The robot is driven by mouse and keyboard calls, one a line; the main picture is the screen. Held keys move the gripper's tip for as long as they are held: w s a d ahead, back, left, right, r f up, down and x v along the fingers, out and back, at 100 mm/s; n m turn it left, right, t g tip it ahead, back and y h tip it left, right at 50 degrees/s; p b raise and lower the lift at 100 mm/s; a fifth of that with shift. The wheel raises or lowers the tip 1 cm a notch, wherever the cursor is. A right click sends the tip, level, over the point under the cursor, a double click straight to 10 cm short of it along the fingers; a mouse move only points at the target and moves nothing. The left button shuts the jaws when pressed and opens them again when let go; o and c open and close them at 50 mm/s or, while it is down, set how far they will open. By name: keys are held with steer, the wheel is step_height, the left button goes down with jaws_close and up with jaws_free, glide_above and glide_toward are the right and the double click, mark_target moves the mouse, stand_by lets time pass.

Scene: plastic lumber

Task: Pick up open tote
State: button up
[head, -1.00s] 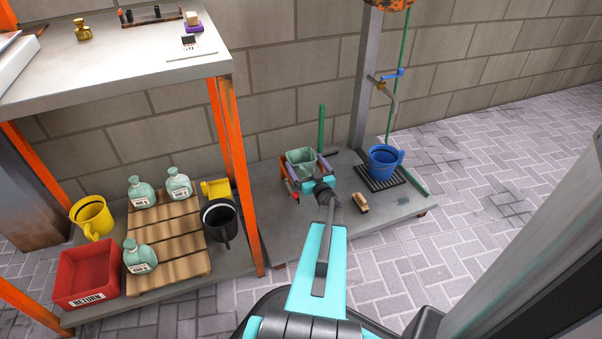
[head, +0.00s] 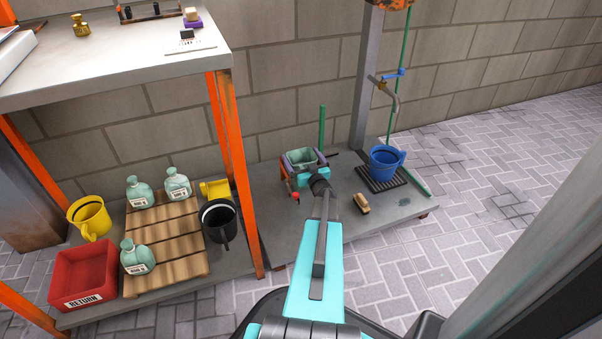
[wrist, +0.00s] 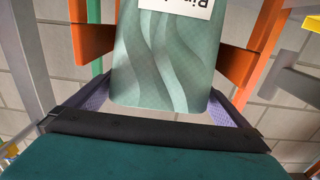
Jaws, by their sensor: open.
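The open tote is a green, open-topped container (head: 304,156) on the low grey platform, near the wall. In the wrist view the tote (wrist: 165,60) fills the upper middle, with wavy pale streaks and a partly cut-off white label. My gripper (head: 306,166) is at the tote with its jaws apart, one finger on each side. The tote's base is hidden behind my gripper in the head view.
A blue bucket (head: 385,161) stands on a black grate under a tap. A brush (head: 361,203) lies right of my arm. A green pole (head: 322,126) stands behind the tote. The orange shelf post (head: 236,170) is to the left.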

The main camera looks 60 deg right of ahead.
steer(key=c, duration=1.5)
step_height(320, 180, up, 18)
steer(key=p, duration=0.8)
steer(key=shift+p, duration=0.35)
